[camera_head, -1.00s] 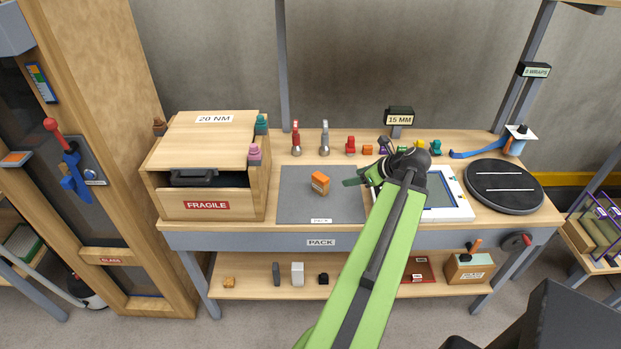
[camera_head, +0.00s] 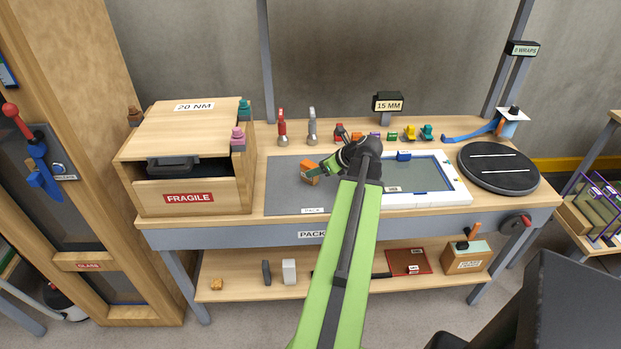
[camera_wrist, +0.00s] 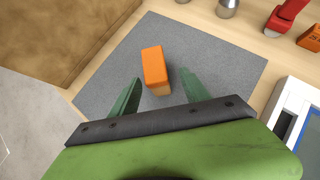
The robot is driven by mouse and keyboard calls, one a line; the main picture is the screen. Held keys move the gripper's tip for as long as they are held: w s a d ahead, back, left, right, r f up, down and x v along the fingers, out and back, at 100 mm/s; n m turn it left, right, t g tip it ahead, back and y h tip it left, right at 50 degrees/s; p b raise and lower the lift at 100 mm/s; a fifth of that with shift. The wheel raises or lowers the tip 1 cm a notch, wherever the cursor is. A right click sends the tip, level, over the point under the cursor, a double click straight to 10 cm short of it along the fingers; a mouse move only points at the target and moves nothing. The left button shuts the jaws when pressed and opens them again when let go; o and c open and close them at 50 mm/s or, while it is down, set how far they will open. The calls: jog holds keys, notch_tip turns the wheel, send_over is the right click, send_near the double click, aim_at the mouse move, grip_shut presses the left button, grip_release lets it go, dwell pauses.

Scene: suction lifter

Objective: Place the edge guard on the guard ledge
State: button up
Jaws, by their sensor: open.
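An orange and tan block (camera_head: 307,177), apparently the edge guard, rests on the grey packing mat (camera_head: 285,195). My gripper (camera_head: 321,170) is low over the mat, right beside the block. In the wrist view, the block (camera_wrist: 154,63) lies ahead of and partly between my open green fingers (camera_wrist: 160,76). A gap shows on either side, and I see no grip on it. I cannot tell which surface is the guard ledge.
A wooden crate marked FRAGILE (camera_head: 190,198) stands left of the mat. A white-framed pane (camera_head: 455,192) and a black turntable (camera_head: 498,167) are to the right. Red and grey tools (camera_head: 282,128) and several small coloured pieces line the bench's back.

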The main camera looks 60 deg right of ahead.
jog(key=b+x, duration=0.3)
jog(key=x, duration=0.2)
jog(key=shift+w+a+f+b, duration=0.1)
jog(key=shift+f+b, duration=0.05)
jog(key=shift+b, duration=0.2)
jog(key=shift+r, duration=0.2)
grip_shut()
